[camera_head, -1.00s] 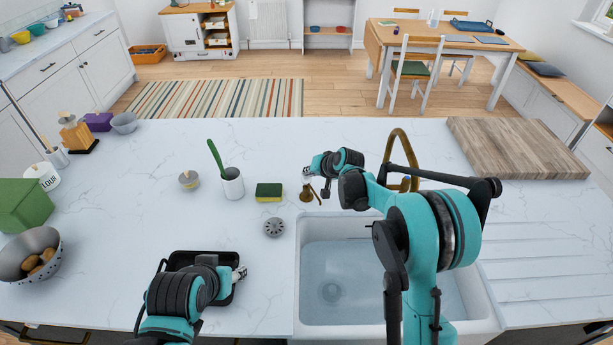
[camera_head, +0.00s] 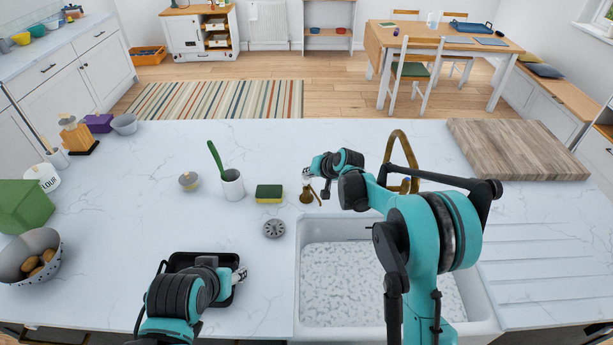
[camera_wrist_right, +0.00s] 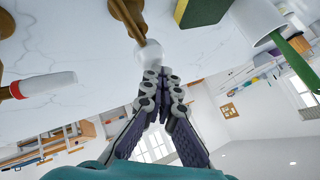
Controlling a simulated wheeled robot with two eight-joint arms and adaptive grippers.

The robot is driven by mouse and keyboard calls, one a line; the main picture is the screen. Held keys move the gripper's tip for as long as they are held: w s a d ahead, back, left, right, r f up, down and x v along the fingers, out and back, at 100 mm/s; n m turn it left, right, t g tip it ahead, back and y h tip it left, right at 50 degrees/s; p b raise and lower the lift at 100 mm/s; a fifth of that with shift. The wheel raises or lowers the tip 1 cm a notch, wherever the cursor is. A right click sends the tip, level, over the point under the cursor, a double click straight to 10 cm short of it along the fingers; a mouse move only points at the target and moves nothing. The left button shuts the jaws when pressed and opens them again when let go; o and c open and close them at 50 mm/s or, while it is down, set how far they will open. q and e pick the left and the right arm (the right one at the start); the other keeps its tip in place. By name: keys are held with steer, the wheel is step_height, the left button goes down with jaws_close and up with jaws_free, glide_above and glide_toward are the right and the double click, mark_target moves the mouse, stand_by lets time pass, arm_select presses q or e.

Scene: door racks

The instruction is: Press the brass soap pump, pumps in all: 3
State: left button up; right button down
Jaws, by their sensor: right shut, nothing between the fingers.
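The brass soap pump (camera_head: 306,196) stands on the white counter behind the sink's left rear corner. It also shows at the top of the right wrist view (camera_wrist_right: 127,17). My right gripper (camera_head: 308,175) is shut and empty, directly at the top of the pump. In the right wrist view its fingertips (camera_wrist_right: 160,78) meet at a small white rounded piece by the brass spout. Whether they touch the pump head or stop just above it I cannot tell. My left gripper (camera_head: 239,274) is over the black tray; its finger opening is too small to read.
The white sink (camera_head: 310,323) holds a speckled white surface. A brass tap (camera_head: 403,145) rises behind it. A yellow-green sponge (camera_head: 268,194), a grey drain strainer (camera_head: 273,229) and a white cup with a green brush (camera_head: 232,185) stand left of the pump. The black tray (camera_head: 185,262) sits below left.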

steer(key=shift+r+p, duration=0.35)
steer(key=shift+r, duration=0.5)
steer(key=shift+r, duration=0.1)
steer(key=shift+r+p, duration=1.5)
steer(key=shift+r, duration=0.95)
steer(key=shift+w+d, duration=0.1)
